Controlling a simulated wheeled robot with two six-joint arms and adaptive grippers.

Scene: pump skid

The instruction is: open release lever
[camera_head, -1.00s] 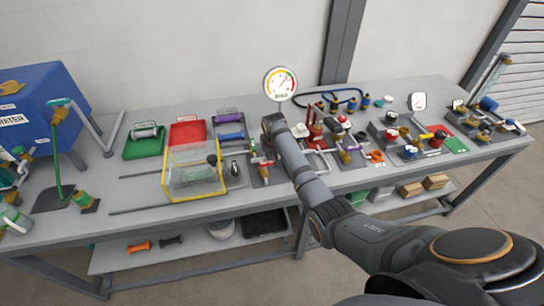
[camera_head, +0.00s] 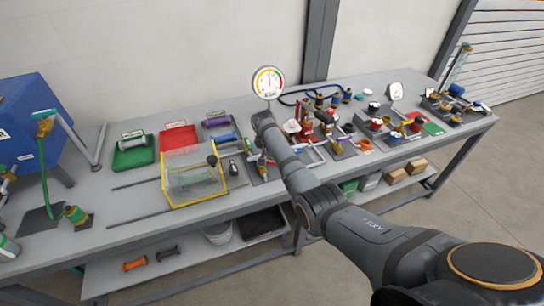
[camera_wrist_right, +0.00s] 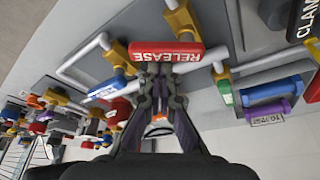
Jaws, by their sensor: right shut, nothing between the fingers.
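The release lever (camera_wrist_right: 165,52) is a red bar with white RELEASE lettering, upside down in the right wrist view. It sits on brass and grey pipework. My right gripper (camera_wrist_right: 160,72) is shut and empty, its fingertips right at the lever's lower edge in that view. I cannot tell whether they touch it. In the head view, my right arm reaches over the bench to the pipework below the round gauge (camera_head: 268,82). The fingertips and most of the lever are hidden there. My left gripper is not in view.
A clear box with a yellow frame (camera_head: 194,176) stands left of my right wrist. Green (camera_head: 133,153) and red (camera_head: 178,138) trays lie behind it. Several valves and fittings crowd the bench to the right. A blue tank (camera_head: 35,115) stands at the left.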

